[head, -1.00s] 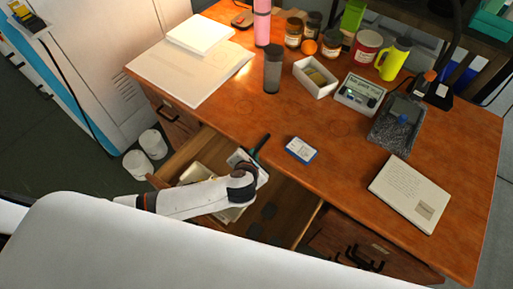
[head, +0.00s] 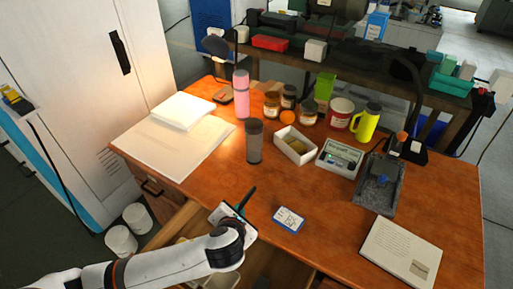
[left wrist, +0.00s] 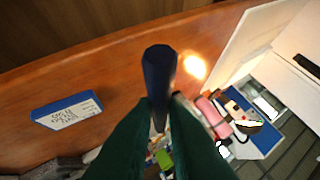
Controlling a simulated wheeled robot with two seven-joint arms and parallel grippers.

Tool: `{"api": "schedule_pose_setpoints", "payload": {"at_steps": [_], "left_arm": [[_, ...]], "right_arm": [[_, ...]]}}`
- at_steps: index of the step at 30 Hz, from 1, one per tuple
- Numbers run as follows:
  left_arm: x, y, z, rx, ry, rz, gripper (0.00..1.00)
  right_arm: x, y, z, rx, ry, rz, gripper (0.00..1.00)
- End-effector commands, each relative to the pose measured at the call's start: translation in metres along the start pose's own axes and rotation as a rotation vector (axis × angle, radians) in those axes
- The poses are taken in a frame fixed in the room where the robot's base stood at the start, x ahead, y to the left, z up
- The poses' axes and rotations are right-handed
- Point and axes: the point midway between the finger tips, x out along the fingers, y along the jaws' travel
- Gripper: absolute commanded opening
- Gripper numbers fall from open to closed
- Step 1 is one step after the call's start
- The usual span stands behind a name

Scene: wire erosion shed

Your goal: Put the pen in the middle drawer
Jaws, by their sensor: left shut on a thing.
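The dark blue pen (left wrist: 158,75) shows in the left wrist view, held between the dark green fingers of my left gripper (left wrist: 158,118). In the head view my left gripper (head: 243,204) is over the front edge of the table, left of a small blue and white box. The pen is hard to tell from the fingers there. An open wooden drawer (head: 180,226) sticks out under the table's front edge, below my left arm. My arm and the frame edge hide much of its inside. My right gripper is not in view.
The table (head: 320,222) bears the blue and white box (head: 288,219), a dark cup (head: 254,143), a white tray (head: 296,147), a meter (head: 340,157) and a notebook (head: 401,252). Papers (head: 172,150) lie at left. White pots (head: 129,229) stand on the floor.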

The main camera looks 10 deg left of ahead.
Motion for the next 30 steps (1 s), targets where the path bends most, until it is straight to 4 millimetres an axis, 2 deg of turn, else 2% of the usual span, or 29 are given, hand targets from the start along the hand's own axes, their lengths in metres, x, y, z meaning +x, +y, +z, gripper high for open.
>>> {"api": "schedule_pose_setpoints", "payload": {"at_steps": [5,8,12,15,18,24,28,30], "left_arm": [[-0.004,-0.009,-0.005,0.000,0.004,0.000,0.00],[-0.012,-0.032,-0.016,0.002,0.019,0.004,0.00],[-0.036,-0.075,-0.037,0.017,0.044,0.025,0.00],[-0.057,-0.099,-0.046,0.037,0.054,0.043,0.00],[-0.074,-0.114,-0.051,0.056,0.057,0.057,0.00],[-0.087,-0.122,-0.053,0.071,0.057,0.070,0.00],[-0.085,-0.120,-0.052,0.068,0.055,0.071,0.00],[-0.077,-0.112,-0.050,0.058,0.051,0.071,0.00]], "right_arm": [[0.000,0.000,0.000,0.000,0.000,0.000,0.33],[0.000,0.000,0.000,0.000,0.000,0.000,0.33],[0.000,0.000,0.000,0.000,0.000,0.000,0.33],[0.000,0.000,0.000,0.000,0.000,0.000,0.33],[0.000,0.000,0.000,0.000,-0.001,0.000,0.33],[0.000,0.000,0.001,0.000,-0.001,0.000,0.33],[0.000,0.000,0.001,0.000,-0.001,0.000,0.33],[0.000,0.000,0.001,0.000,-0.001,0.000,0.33]]}}
